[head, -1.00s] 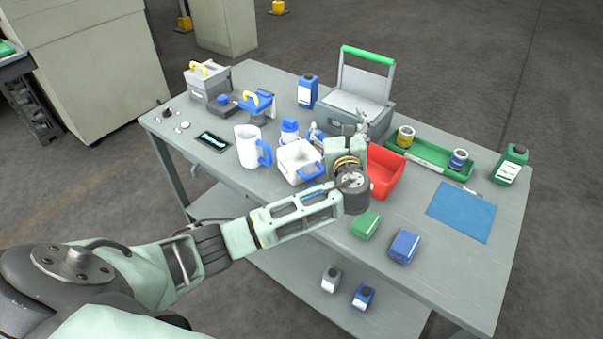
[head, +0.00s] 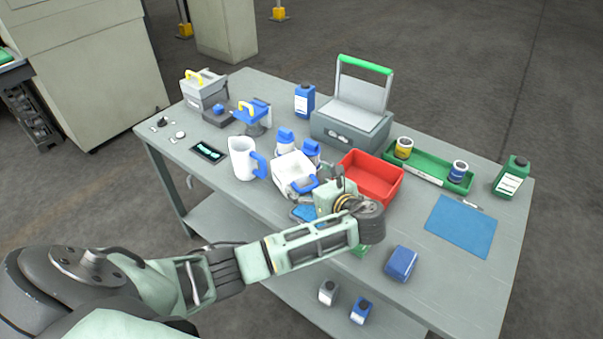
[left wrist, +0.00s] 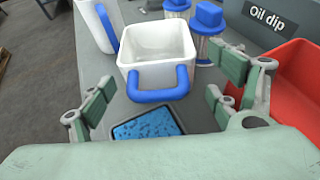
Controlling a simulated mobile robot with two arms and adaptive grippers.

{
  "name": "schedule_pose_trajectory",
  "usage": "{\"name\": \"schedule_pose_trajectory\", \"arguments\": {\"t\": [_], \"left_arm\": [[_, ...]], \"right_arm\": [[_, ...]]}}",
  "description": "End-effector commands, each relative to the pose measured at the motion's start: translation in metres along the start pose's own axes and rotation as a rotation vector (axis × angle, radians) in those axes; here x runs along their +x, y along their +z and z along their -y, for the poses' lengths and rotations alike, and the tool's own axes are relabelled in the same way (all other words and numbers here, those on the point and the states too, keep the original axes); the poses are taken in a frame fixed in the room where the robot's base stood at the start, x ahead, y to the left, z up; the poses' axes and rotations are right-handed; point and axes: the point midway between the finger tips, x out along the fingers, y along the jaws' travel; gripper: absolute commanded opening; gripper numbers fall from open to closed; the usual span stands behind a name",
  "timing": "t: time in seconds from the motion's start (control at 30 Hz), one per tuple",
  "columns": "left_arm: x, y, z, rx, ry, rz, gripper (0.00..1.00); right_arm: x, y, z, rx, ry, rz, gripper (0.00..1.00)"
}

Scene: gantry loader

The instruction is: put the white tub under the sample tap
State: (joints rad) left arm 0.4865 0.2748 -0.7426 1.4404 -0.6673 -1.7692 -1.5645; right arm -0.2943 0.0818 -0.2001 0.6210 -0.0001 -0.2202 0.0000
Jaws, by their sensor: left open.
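The white tub (head: 290,166), an open square box with a blue handle, stands on the table in the head view. In the left wrist view the tub (left wrist: 155,45) is straight ahead, its blue handle (left wrist: 158,84) facing me. My left gripper (head: 325,187) is open and empty at the tub's near side; in the wrist view its fingers (left wrist: 162,98) are spread either side of the handle, not closed on it. A blue fixture with a yellow handle (head: 252,113) stands at the back left; I cannot tell whether it is the sample tap. My right gripper is out of view.
A white jug (head: 242,158) stands left of the tub. Blue-capped bottles (head: 285,140) stand behind it. A red bin (head: 371,178) is close on the right. A blue speckled pad (left wrist: 146,125) lies before the tub. The grey oil dip box (head: 345,130) is behind.

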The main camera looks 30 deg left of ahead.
Motion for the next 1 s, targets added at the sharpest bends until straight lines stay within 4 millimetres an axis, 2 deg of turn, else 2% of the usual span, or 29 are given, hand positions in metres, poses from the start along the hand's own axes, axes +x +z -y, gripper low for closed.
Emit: {"name": "schedule_pose_trajectory", "arguments": {"t": [0.1,0.23,0.5,0.6,0.73,0.93,1.0], "left_arm": [[0.006,-0.001,-0.001,0.001,0.004,0.000,0.83],[0.021,0.000,-0.001,0.002,0.005,0.001,0.83],[0.058,-0.001,-0.003,0.002,0.005,0.002,0.83],[0.070,-0.002,-0.003,0.001,0.003,0.001,0.83],[0.078,-0.002,-0.003,0.000,0.001,0.000,0.83],[0.078,-0.002,-0.002,0.000,0.001,0.000,0.83],[0.078,-0.002,-0.002,0.000,0.001,0.000,0.77]], "right_arm": [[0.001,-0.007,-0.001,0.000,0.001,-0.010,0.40],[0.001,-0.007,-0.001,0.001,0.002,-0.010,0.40],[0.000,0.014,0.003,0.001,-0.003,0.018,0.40],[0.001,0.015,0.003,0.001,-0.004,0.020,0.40],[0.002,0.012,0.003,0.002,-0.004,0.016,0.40],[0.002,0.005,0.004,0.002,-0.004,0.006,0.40],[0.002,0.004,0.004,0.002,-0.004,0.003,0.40]]}}
